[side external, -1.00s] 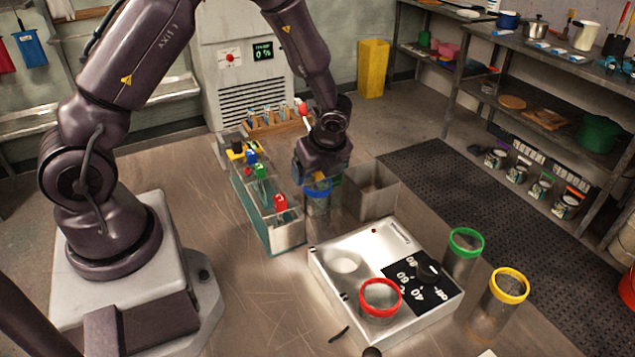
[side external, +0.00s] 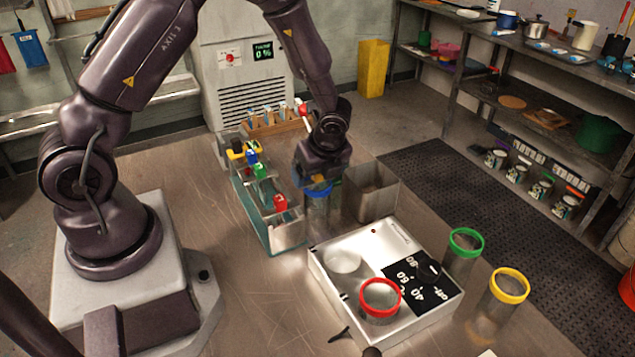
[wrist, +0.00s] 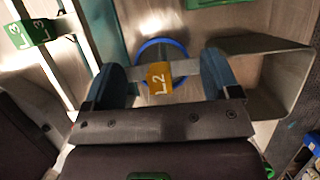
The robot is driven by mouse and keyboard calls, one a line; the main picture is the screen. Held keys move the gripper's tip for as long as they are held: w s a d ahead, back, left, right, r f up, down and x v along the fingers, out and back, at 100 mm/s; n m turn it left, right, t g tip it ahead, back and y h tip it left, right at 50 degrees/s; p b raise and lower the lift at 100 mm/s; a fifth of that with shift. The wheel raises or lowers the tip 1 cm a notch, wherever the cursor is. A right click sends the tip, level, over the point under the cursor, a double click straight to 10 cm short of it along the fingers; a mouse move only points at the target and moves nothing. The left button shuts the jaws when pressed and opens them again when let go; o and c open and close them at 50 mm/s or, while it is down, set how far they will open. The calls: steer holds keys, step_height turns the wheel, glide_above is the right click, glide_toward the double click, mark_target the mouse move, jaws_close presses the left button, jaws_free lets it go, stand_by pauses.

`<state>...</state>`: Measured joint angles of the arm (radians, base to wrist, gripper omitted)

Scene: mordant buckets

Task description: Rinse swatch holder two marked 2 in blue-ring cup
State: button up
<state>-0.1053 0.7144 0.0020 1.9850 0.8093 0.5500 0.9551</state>
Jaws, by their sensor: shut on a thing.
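My gripper (wrist: 165,82) is shut on the swatch holder with the orange-yellow tag marked L2 (wrist: 159,78). The tag sits between the two blue fingers in the wrist view. The blue-ring cup (side external: 317,212) stands on the table under my gripper (side external: 319,182). Its blue ring also shows just behind the tag in the wrist view (wrist: 160,42). The holder's lower part is hidden, so I cannot tell how deep it is in the cup.
A long trough (side external: 287,236) with red, green, blue and yellow tagged holders is left of the cup. An open grey bin (side external: 378,204) stands close right. A white hotplate unit (side external: 330,268) carries the red-ring cup (side external: 380,298). Green-ring (side external: 462,255) and yellow-ring (side external: 500,300) cups stand right.

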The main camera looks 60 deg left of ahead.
steer(key=shift+r, duration=0.2)
stand_by(0.5)
steer(key=shift+f, duration=0.25)
steer(key=shift+r, duration=0.15)
stand_by(1.6)
steer(key=shift+r, duration=0.25)
steer(key=shift+f, duration=0.3)
steer(key=shift+r, duration=0.3)
steer(key=shift+f, duration=0.25)
steer(key=shift+f, duration=0.1)
steer(key=shift+r, duration=0.2)
stand_by(0.6)
